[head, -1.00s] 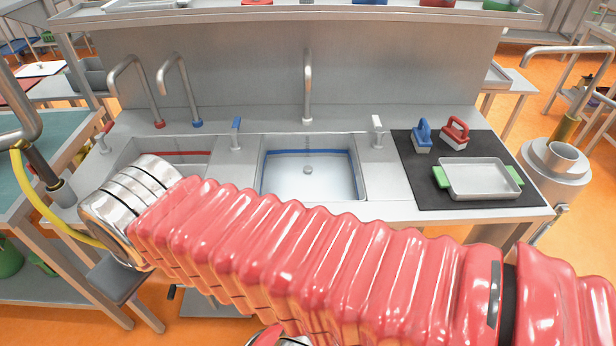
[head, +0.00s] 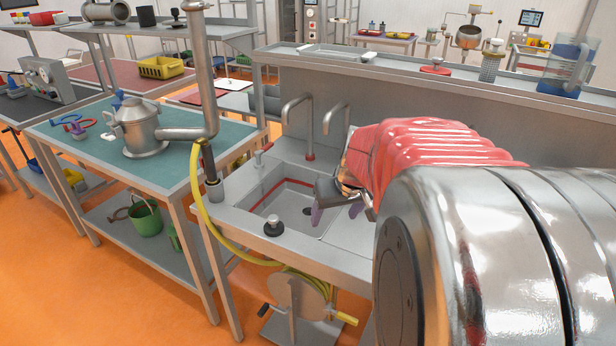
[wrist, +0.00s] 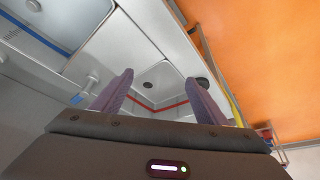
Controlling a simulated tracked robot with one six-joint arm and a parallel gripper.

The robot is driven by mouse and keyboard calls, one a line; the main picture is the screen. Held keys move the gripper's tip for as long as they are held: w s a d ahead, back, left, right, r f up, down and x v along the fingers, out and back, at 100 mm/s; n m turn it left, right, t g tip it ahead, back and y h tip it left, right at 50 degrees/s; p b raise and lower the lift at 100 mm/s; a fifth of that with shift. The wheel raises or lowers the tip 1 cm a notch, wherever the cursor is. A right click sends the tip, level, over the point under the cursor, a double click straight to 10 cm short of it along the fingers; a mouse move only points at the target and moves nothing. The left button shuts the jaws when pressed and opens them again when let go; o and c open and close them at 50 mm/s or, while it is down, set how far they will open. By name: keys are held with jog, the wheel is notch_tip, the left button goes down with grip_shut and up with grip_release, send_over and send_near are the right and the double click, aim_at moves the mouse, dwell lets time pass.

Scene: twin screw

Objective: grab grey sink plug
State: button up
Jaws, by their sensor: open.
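The sink plug (head: 273,226), grey with a dark top knob, stands on the steel counter at the front left corner of the red-striped sink (head: 290,205) in the head view. In the wrist view the plug (wrist: 203,82) is a dark round shape just beyond the right fingertip. My gripper (head: 336,210) is open and empty over the red-striped sink, to the right of the plug and apart from it. In the wrist view my gripper (wrist: 160,77) has its two purple fingers spread, with the sink drain (wrist: 148,86) showing between them.
A yellow hose (head: 205,205) hangs along the counter's left end, near the plug. Two steel taps (head: 297,115) stand behind the sink. A teal-topped table (head: 100,150) with a metal pot stands at left. The blue-striped sink (wrist: 80,35) is at upper left in the wrist view.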

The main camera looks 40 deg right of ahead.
jog(key=s+d+f+m, duration=0.1)
jog(key=s+d+f, duration=0.3)
jog(key=d, duration=0.6)
jog(key=s+d+f+m+g+h, duration=0.1)
jog(key=s+d+f, duration=0.4)
jog(key=d, duration=0.6)
jog(key=s+d+f+m, duration=0.2)
jog(key=s+d+f, duration=0.3)
jog(key=d, duration=0.6)
notch_tip(320, 180, down, 3)
jog(key=shift+r, duration=0.2)
jog(key=shift+x, duration=1.1)
jog(key=shift+f, duration=0.1)
jog(key=shift+x, duration=2.5)
jog(key=shift+s, duration=0.1)
jog(key=shift+c, duration=0.3)
